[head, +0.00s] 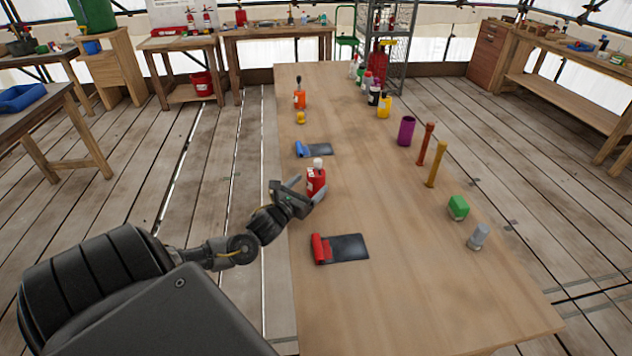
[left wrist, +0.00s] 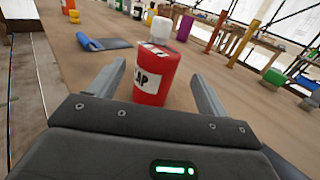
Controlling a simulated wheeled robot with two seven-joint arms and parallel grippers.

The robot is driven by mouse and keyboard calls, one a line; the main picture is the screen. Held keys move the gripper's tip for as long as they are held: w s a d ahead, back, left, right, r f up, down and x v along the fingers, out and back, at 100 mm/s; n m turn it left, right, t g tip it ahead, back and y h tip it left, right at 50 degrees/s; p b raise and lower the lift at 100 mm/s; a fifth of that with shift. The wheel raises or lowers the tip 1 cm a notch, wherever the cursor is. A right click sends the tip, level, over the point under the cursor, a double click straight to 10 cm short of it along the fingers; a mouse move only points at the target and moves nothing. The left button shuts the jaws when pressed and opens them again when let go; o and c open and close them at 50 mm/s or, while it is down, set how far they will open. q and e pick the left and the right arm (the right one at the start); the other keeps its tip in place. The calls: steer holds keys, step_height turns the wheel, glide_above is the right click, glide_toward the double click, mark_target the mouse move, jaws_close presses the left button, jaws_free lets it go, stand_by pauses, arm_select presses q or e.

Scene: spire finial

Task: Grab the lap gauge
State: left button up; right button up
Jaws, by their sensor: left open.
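A red container (head: 316,181) with a white cap and a white label stands upright on the long wooden table (head: 400,260). In the left wrist view, the red container (left wrist: 157,76) shows the letters "AP" on its label; the rest is cut off from sight. I cannot tell for sure that it is the lap gauge. My left gripper (head: 307,190) is open. Its two fingers (left wrist: 155,85) are on either side of the container's lower part, with a gap visible at least on the right. My right gripper is not in view.
A red-edged dark sheet (head: 348,247) lies nearer and a blue-edged one (head: 318,150) farther. An orange bottle (head: 299,99) is beyond. Right are a purple cup (head: 406,131), two posts (head: 436,164), a green block (head: 458,207) and a grey piece (head: 478,237). The table's middle is clear.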

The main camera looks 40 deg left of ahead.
mark_target(317, 169)
arm_select(q)
steer(key=w, duration=0.2)
steer(key=w+a+p, duration=0.1)
steer(key=w, duration=0.2)
steer(key=shift+a+f, duration=0.1)
steer(key=shift+f, duration=0.05)
steer(key=c, duration=1.1)
steer(key=shift+c, duration=0.2)
steer(key=shift+r, duration=0.4)
step_height(317, 169, up, 2)
steer(key=shift+r, duration=0.1)
steer(key=s+a+r, duration=0.5)
steer(key=s+r, duration=0.5)
steer(key=s, duration=0.3)
